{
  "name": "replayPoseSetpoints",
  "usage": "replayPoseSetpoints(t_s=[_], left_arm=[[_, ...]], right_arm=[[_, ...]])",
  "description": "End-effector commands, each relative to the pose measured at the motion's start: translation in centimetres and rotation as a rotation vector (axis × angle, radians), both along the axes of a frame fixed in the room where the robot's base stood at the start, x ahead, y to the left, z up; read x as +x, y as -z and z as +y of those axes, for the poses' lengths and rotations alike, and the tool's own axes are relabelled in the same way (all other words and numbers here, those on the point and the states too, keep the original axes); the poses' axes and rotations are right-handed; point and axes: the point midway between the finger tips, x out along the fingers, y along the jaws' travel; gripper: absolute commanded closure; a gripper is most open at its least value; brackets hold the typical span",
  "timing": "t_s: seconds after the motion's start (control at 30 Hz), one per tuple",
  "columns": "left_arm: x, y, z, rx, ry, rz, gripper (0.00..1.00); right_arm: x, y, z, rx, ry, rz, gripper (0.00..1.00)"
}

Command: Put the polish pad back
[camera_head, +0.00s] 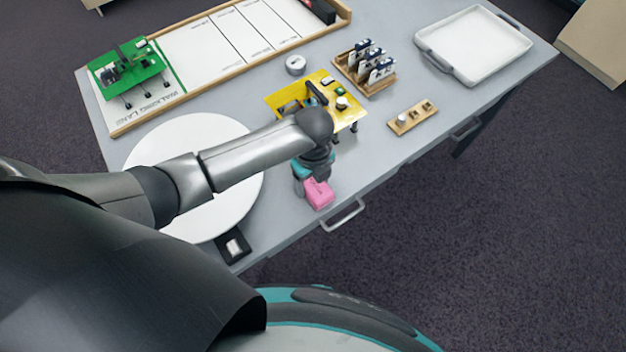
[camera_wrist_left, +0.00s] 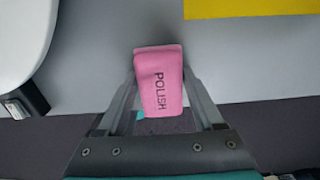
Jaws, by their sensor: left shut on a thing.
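The polish pad (camera_head: 319,194) is a pink block near the front edge of the grey table. In the left wrist view the pad (camera_wrist_left: 159,80) shows the dark word POLISH and sits between my two fingers. My left gripper (camera_head: 308,176) is shut on it; the wrist view also shows the gripper (camera_wrist_left: 160,100). I cannot tell whether the pad touches the table. A small black holder (camera_head: 233,247) with a pale middle lies at the table's front left corner; it also shows in the wrist view (camera_wrist_left: 26,99). My right gripper is not in view.
A large white disc (camera_head: 215,215) lies partly under my left arm. A yellow board (camera_head: 350,113) on legs stands just behind the gripper. A wooden card rack (camera_head: 365,80), small wooden block (camera_head: 413,118), white tray (camera_head: 475,45) and green board (camera_head: 127,70) stand farther off. A handle (camera_head: 343,215) juts from the front edge.

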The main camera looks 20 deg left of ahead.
Motion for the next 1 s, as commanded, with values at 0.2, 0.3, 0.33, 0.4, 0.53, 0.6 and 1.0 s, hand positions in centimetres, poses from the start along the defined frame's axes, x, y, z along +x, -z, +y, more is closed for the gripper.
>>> replayPoseSetpoints(t_s=[0.2,0.3,0.33,0.4,0.53,0.6,1.0], left_arm=[[0.0,0.3,0.0,0.0,0.0,0.0,0.26],[0.0,0.3,0.0,0.0,-0.001,0.0,0.14],[0.0,0.3,0.0,0.0,0.0,0.0,0.11],[0.0,0.3,0.0,0.0,-0.001,0.0,0.03],[0.0,0.3,0.0,0.0,-0.001,0.0,0.01],[0.0,0.3,0.0,0.0,-0.001,0.0,0.01],[0.1,-5.0,0.0,0.0,0.0,-0.004,0.01]], right_arm=[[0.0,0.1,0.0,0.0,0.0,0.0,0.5],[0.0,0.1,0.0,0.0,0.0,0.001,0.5],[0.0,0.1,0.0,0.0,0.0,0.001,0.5],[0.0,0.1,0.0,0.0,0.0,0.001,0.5],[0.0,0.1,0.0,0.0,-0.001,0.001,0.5],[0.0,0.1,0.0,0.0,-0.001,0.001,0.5],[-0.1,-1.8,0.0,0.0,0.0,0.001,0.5]])
